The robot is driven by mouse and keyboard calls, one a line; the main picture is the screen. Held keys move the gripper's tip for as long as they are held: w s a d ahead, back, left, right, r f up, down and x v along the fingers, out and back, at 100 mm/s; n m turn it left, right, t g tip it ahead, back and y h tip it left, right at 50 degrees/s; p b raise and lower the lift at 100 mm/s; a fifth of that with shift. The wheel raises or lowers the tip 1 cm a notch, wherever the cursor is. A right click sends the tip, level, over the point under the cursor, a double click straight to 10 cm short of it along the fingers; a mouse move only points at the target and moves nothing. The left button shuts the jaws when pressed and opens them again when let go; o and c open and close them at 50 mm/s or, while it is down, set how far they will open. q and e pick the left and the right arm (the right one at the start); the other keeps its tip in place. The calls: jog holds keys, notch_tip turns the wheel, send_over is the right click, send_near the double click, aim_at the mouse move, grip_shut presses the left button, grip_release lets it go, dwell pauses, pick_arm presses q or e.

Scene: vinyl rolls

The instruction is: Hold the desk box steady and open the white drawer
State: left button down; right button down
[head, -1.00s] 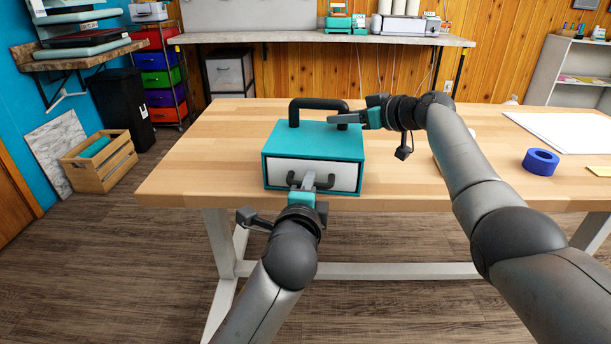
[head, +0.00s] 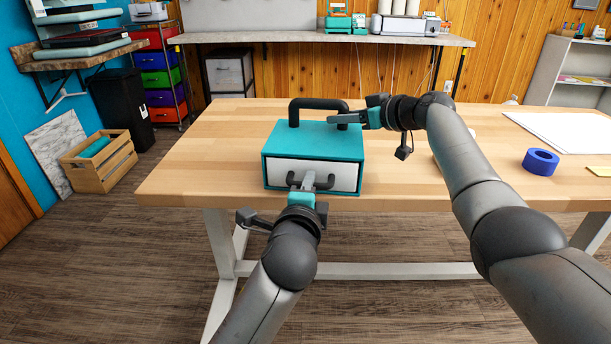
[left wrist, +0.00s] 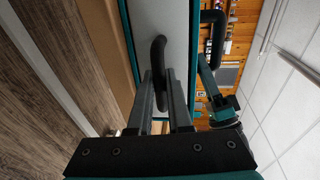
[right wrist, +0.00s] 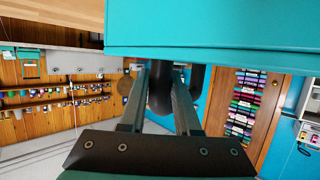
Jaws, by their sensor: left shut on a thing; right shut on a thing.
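The teal desk box (head: 330,140) stands on the wooden table near its front edge, with a black top handle (head: 318,103). Its white drawer (head: 277,172) faces the front and looks flush with the box; a dark pull handle (head: 326,183) is on it. My left gripper (head: 308,182) is shut on the pull handle, which shows between its fingers in the left wrist view (left wrist: 158,60). My right gripper (head: 345,120) is shut on the right leg of the top handle, seen in the right wrist view (right wrist: 160,92). The fingers hide parts of both handles.
The table (head: 215,150) is clear left of the box. A roll of blue tape (head: 540,161), a white sheet (head: 565,131) and a yellow pad (head: 600,171) lie at the right. A wooden crate (head: 103,165) stands on the floor at left.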

pick_arm(q)
jog(key=s+a, duration=0.1)
jog(key=s, duration=1.3)
jog(key=shift+a, duration=0.2)
dwell(4.0)
jog(key=c, duration=0.7)
grip_release()
jog(key=shift+s, duration=0.1)
